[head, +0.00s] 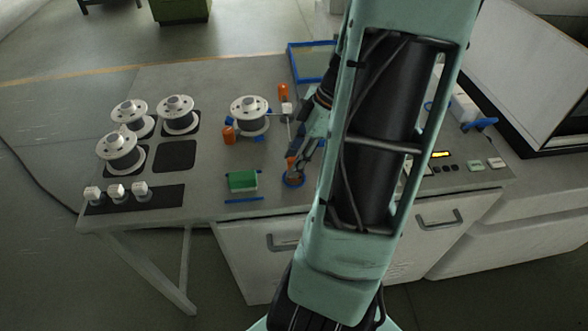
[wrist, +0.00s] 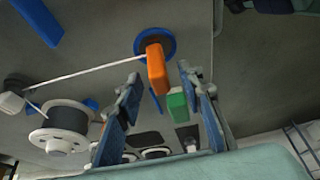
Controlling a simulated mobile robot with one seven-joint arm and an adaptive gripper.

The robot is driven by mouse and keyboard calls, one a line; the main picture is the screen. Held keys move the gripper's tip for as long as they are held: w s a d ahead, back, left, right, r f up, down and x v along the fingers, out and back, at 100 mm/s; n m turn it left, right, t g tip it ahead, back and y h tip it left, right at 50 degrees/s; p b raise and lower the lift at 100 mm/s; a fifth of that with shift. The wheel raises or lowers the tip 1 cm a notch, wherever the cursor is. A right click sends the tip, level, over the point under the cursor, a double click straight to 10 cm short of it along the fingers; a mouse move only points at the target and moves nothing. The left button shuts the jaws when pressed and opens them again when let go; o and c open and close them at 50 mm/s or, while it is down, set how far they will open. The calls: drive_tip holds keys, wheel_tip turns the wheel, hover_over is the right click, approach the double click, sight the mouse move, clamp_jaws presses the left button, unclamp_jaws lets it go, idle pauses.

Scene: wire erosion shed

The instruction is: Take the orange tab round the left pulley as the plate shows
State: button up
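The orange tab (head: 291,165) stands upright over a blue ring (head: 293,179) near the table's front edge. In the wrist view the orange tab (wrist: 157,70) has a white wire running from it to the left, past a small guide near a spool (wrist: 62,128). My gripper (head: 304,152) is open and empty close to the tab. In the wrist view the tab appears between and just beyond my fingertips (wrist: 160,76); I see no contact. I cannot identify the left pulley; my arm hides part of the table. A blue-framed panel (head: 312,44) at the back may be the plate, its drawing unreadable.
A green block (head: 243,181) lies left of the tab. A white spool (head: 249,104) stands behind it, with orange pieces (head: 228,134) beside it. Several spools (head: 120,150) and white knobs (head: 116,191) fill the left. Buttons (head: 476,165) and a blue-handled item (head: 480,124) are right.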

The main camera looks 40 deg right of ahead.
drive_tip(key=shift+f, duration=0.2)
clamp_jaws()
drive_tip(key=shift+w+a+r, duration=0.1)
drive_tip(key=shift+r, duration=0.15)
idle(0.3)
